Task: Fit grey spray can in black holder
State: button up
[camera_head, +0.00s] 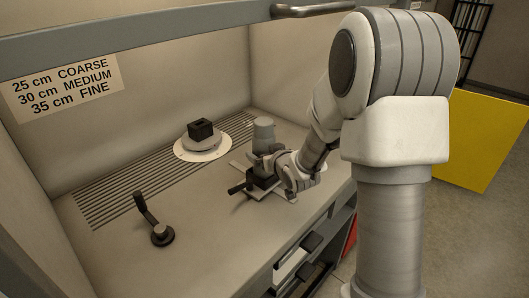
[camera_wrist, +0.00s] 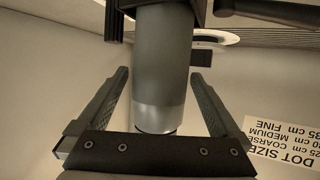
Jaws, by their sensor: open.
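The grey spray can (camera_head: 264,130) stands upright at the right of the bench in the head view. In the wrist view the can (camera_wrist: 162,65) is a dark grey cylinder with a lighter band, between my fingers. My gripper (camera_head: 270,160) is open, with one finger (camera_wrist: 100,105) on each side of the can; gaps show beside it. The black holder (camera_head: 262,178), with a dark handle, is at the can's lower end. Black holder parts (camera_wrist: 198,12) flank the can in the wrist view. My gripper partly hides the join, so I cannot tell how deep the can sits.
A black block (camera_head: 201,129) stands on a white round turntable (camera_head: 203,150) left of the can. A dark crank (camera_head: 160,234) is at the front left. A slotted grille (camera_head: 120,198) runs along the back. The bench between is clear. The booth's upper bar (camera_head: 180,28) crosses above.

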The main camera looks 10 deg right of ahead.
jog(key=shift+v, duration=2.1)
